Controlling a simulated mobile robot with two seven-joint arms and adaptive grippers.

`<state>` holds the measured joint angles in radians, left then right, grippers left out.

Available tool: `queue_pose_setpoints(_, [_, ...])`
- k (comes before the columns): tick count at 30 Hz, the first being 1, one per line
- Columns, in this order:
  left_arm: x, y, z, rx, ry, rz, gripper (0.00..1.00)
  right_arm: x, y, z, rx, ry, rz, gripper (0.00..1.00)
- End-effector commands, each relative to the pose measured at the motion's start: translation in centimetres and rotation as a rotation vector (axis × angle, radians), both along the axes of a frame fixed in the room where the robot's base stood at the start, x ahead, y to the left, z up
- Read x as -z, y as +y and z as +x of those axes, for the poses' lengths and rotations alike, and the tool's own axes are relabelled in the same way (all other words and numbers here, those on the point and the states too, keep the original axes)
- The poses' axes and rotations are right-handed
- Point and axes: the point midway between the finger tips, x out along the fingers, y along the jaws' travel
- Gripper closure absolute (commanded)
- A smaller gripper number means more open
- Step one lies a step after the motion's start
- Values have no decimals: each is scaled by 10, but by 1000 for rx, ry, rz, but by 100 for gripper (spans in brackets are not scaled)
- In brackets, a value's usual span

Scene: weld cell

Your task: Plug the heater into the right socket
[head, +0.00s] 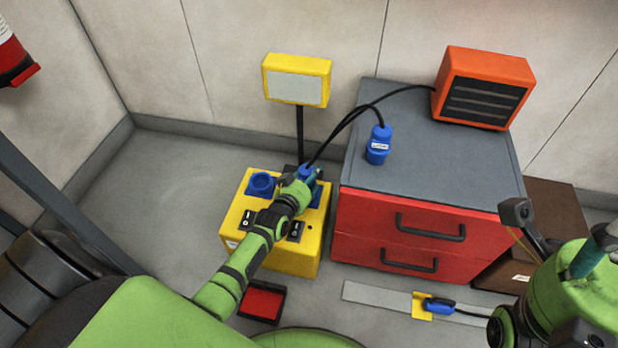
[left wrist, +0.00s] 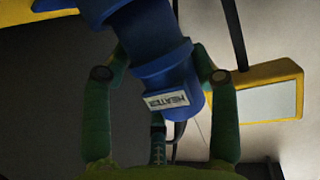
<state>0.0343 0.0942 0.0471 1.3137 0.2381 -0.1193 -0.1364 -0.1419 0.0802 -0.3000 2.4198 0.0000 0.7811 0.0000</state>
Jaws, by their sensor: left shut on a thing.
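The yellow power box (head: 233,222) stands on the floor with two blue sockets on top. The left socket (head: 262,181) is empty. My left gripper (head: 301,182) is at the right socket and hides most of it. In the left wrist view my left gripper (left wrist: 160,82) is shut around a blue plug (left wrist: 150,50) labelled HEATER. The plug's far end is at the socket; I cannot tell how deep it sits. The orange heater (head: 485,88) stands on the cabinet, with a black cable leading from it toward the box. My right gripper (head: 560,222) is at the right edge, fingers apart, empty.
Another blue plug (head: 378,146) with a white label lies on the grey-topped red cabinet (head: 420,238). A yellow lamp (head: 297,80) stands behind the box. A red tray (head: 262,301) and a blue connector on a yellow piece (head: 422,306) lie on the floor.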

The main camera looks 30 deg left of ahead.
Motion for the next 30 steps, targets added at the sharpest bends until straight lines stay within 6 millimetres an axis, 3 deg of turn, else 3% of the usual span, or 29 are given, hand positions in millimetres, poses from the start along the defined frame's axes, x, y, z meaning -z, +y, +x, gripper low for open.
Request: queue_pose_setpoints(30, [-6, 0, 0, 0, -2, 0, 81, -9, 0, 0, 0, 0, 0, 48])
